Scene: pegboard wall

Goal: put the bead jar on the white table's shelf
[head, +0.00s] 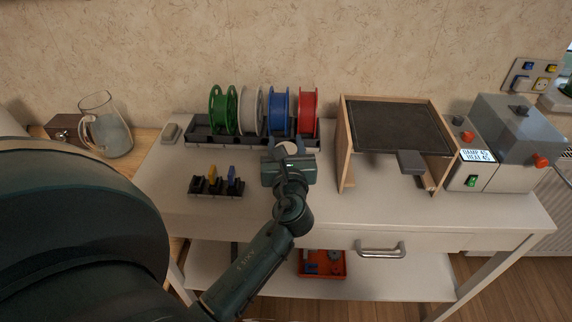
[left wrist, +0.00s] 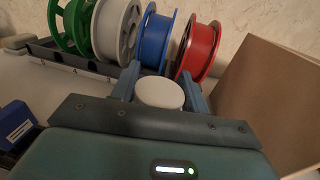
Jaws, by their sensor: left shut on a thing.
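My left gripper (head: 288,150) is shut on the bead jar, over the white table (head: 200,212) and in front of the spool rack. Only the jar's pale round lid (left wrist: 160,93) shows clearly between the two fingers in the left wrist view; the lid also shows in the head view (head: 291,146). The jar's body is hidden by the gripper. I cannot tell whether the jar touches the tabletop. The white table's shelf (head: 390,283) lies below the top, partly hidden by my arm. My right gripper is not in view.
A dark rack (head: 205,138) holds green, white, blue and red spools. A wooden frame with a dark panel (head: 395,125) stands right of my gripper, a grey machine (head: 510,135) beyond it. A small tool holder (head: 215,192) is at left. An orange tray (head: 343,274) sits on the shelf.

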